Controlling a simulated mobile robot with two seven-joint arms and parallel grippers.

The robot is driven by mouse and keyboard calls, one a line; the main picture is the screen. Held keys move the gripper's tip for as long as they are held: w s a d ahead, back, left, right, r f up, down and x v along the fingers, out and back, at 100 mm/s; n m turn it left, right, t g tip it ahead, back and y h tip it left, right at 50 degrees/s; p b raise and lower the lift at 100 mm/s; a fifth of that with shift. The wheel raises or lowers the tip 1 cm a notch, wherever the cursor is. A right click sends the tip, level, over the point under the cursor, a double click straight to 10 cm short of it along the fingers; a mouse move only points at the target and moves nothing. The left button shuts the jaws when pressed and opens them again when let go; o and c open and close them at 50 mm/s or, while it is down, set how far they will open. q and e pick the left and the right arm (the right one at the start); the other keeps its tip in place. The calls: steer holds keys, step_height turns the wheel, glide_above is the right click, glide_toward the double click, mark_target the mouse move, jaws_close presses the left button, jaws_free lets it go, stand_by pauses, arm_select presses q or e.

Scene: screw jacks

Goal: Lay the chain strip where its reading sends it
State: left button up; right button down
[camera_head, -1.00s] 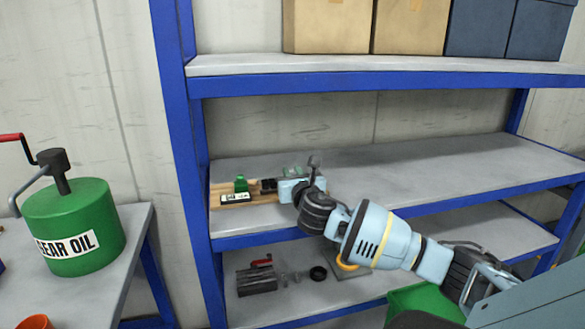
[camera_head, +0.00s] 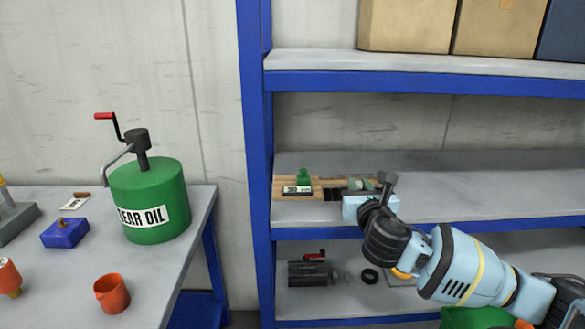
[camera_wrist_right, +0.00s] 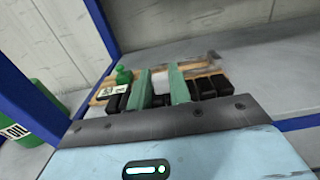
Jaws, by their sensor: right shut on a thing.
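A wooden board (camera_head: 322,193) lies on the blue-framed rack's middle shelf. At its left end are a small green part (camera_head: 303,176) and a white label (camera_head: 297,190), whose figures I cannot read surely. Black blocks, which look like the chain strip (camera_head: 332,194), lie in a row along it. They also show in the right wrist view (camera_wrist_right: 208,88), on both sides of my gripper's fingers. My right gripper (camera_wrist_right: 162,84) has its green-padded fingers shut around part of this row, at the board. A pale piece shows between the pads. My left gripper is out of view.
On the left bench stand a green gear oil can (camera_head: 150,200), an orange cup (camera_head: 112,293) and a blue block (camera_head: 65,233). A dark vice-like part (camera_head: 309,271) sits on the lower shelf. Boxes (camera_head: 408,25) fill the upper shelf. The middle shelf's right part is clear.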

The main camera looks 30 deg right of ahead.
steer(key=s+a+f+n+t+y+p, duration=0.1)
steer(key=s+a+f+n+y, duration=0.1)
steer(key=s+a+f, duration=0.3)
steer(key=a+f+n+t+y, duration=0.1)
steer(key=a+f+y, duration=0.2)
steer(key=a, duration=0.5)
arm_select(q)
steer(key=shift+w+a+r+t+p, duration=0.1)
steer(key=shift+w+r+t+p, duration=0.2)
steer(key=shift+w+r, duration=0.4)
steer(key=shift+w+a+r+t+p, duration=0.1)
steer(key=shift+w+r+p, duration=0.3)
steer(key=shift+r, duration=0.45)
arm_select(e)
steer(key=s+a+f+n+y, duration=0.2)
steer(key=s+a+f+y, duration=0.1)
steer(key=s+a, duration=0.8)
steer(key=shift+s+a+n+y, duration=0.35)
steer(key=shift+a+n+y, duration=0.05)
steer(key=shift+a, duration=0.15)
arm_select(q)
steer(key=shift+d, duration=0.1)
